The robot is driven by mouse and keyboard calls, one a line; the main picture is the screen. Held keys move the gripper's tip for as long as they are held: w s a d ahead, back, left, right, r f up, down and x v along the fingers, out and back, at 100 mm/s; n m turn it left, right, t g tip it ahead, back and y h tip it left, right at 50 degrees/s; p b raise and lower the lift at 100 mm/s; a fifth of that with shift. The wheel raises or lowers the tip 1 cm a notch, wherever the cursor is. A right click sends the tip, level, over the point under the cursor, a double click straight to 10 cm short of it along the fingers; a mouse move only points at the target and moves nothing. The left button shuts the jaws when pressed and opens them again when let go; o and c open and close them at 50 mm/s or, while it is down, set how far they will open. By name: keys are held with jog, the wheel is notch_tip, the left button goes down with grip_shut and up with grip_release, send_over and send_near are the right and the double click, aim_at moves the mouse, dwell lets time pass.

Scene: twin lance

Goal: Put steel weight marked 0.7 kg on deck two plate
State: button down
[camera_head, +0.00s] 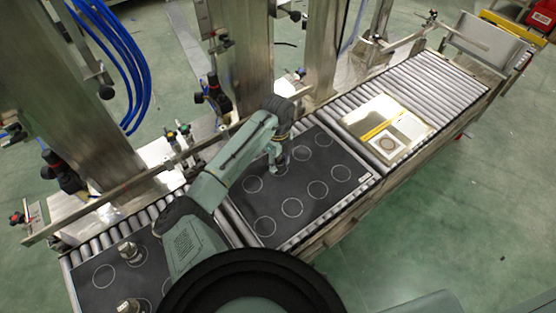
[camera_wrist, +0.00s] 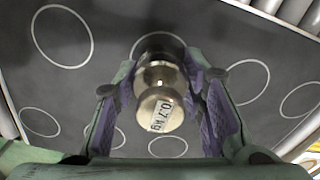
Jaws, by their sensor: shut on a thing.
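My gripper (camera_wrist: 165,100) is shut on a brass-coloured steel weight (camera_wrist: 160,98) with a white label reading "0.7 kg". The weight is upright between the purple finger pads, knob towards the wrist camera. A dark plate (camera_wrist: 100,20) with white circle outlines lies below it, and one circle shows partly behind the weight. I cannot tell whether the weight's base touches the plate. In the head view my gripper (camera_head: 279,160) is over the upper middle of this dark plate (camera_head: 325,165), and the weight is hard to make out.
Another dark plate (camera_head: 98,294) lies at lower left, partly hidden by my arm, with metal weights (camera_head: 128,251) (camera_head: 128,306) on it. A pale panel with a yellow strip (camera_head: 387,128) lies on the rollers at right. Steel columns (camera_head: 241,70) and a rail stand behind the conveyor.

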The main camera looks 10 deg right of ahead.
jog(key=shift+f, duration=0.1)
jog(key=c, duration=1)
grip_release()
notch_tip(320, 180, up, 12)
jog(key=shift+r, duration=0.2)
jog(key=shift+s+f, duration=0.1)
jog(key=shift+s, duration=0.05)
